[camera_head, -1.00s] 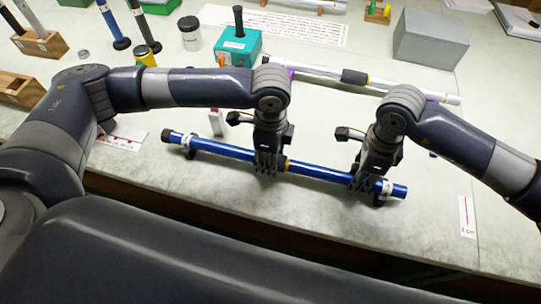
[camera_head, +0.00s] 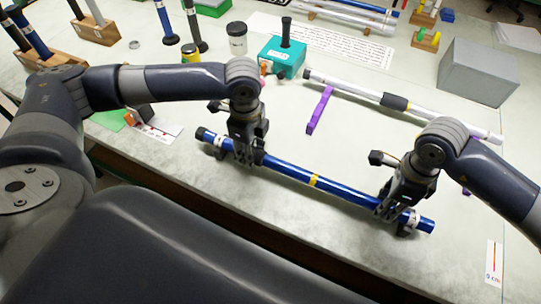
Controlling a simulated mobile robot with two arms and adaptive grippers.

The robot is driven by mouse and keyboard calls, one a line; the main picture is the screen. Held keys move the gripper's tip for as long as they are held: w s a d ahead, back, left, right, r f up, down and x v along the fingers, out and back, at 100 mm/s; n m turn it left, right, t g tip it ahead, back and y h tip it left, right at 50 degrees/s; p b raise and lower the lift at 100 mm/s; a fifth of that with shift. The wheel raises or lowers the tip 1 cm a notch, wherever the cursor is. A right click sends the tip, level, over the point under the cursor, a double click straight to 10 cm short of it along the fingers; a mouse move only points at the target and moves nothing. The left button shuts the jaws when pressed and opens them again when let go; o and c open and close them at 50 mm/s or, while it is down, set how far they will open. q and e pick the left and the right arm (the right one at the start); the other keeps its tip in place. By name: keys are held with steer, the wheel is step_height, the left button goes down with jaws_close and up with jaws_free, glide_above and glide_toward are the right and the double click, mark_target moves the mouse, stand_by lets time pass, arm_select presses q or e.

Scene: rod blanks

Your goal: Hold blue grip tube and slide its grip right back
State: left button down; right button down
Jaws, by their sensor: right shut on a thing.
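The blue grip tube (camera_head: 345,194) lies slantwise along the front of the bench, from a black end cap at upper left to a blue end at lower right. A yellow band (camera_head: 314,181) shows near its middle, with bare tube on both sides. My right gripper (camera_head: 393,208) is shut on the tube near its right end, beside a white label. My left gripper (camera_head: 246,158) is at the tube's left part, short of the end cap; its fingers hide the tube there. I cannot tell if they press on it. The tube's grip is not clearly visible.
A silver tube (camera_head: 450,121) with a dark grip (camera_head: 393,101) lies behind, near a purple support (camera_head: 320,110). A teal block (camera_head: 281,58), a lidded jar (camera_head: 237,40) and a grey box (camera_head: 479,72) stand farther back.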

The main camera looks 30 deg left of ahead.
arm_select(q)
steer(key=shift+a, duration=0.6)
arm_select(e)
steer(key=shift+d, duration=0.1)
arm_select(q)
steer(key=c, duration=1.1)
jaws_free()
steer(key=shift+o, duration=0.2)
steer(key=shift+r, duration=0.2)
step_height(320, 180, up, 12)
steer(key=shift+f, duration=0.2)
